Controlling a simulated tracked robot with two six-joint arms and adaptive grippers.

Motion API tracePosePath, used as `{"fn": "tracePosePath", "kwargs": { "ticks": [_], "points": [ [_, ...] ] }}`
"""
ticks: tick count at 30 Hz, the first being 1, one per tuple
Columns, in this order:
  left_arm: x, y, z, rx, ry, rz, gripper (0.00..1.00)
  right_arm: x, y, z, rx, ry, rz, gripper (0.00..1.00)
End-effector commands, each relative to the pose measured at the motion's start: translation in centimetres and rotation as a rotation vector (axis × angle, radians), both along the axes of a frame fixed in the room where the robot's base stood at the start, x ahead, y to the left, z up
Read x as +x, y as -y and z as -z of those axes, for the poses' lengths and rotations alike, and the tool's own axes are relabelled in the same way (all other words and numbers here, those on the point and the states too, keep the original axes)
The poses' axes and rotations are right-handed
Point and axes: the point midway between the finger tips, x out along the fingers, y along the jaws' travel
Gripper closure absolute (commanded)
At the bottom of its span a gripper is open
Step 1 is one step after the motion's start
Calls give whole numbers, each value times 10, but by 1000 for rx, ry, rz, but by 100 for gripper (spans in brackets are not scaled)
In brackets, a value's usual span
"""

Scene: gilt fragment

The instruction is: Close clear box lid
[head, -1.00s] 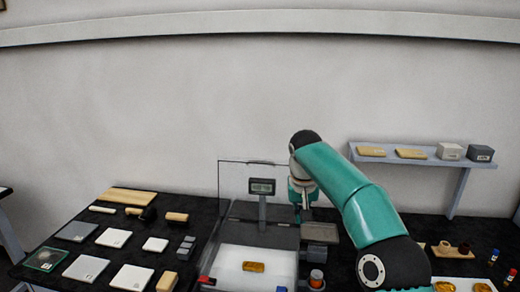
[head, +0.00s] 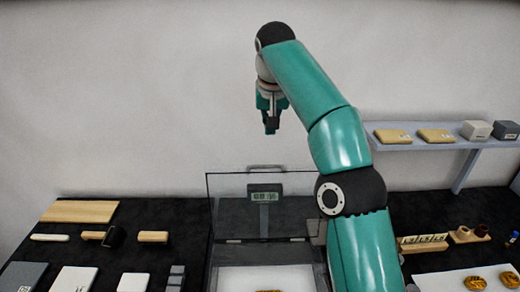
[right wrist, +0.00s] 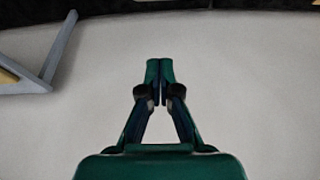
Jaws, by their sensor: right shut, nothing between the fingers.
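The clear box lid (head: 232,190) stands upright, raised at the back of the box, with a small handle on its top edge. A scale display (head: 264,195) shows through or in front of the clear panel. The lower part of the box is cut off by the bottom of the head view. My right gripper (head: 270,128) is shut and empty, in the air above the lid's top edge, apart from it. In the right wrist view its fingertips (right wrist: 160,66) meet against the bare wall. My left gripper is not in view.
A grey wall shelf (head: 400,142) with tan blocks and small boxes is at the right. Wooden pieces, brushes and pale plates (head: 75,279) lie on the black table at the left. A tray of gilt pieces (head: 440,281) is at the lower right.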

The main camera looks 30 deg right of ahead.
Motion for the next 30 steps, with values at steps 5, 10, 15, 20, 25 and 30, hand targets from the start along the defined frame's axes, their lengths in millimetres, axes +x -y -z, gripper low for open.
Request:
{"fn": "tracePosePath", "kwargs": {
  "ticks": [5, 10, 15, 20, 25, 30],
  "points": [
    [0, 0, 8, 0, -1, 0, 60, 6, 3, 21, 1, -4, -1, 100],
    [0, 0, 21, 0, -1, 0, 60, 17, 8, 55, 1, -6, -3, 100],
    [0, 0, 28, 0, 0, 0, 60, 28, 15, 89, 0, -7, -5, 100],
    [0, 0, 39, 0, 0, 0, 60, 18, 7, 94, 0, 0, -9, 100],
    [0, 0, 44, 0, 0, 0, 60, 5, -2, 93, 1, -1, -8, 100],
    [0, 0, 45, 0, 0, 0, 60, -1, -6, 93, 1, -1, -8, 100]
  ]
}}
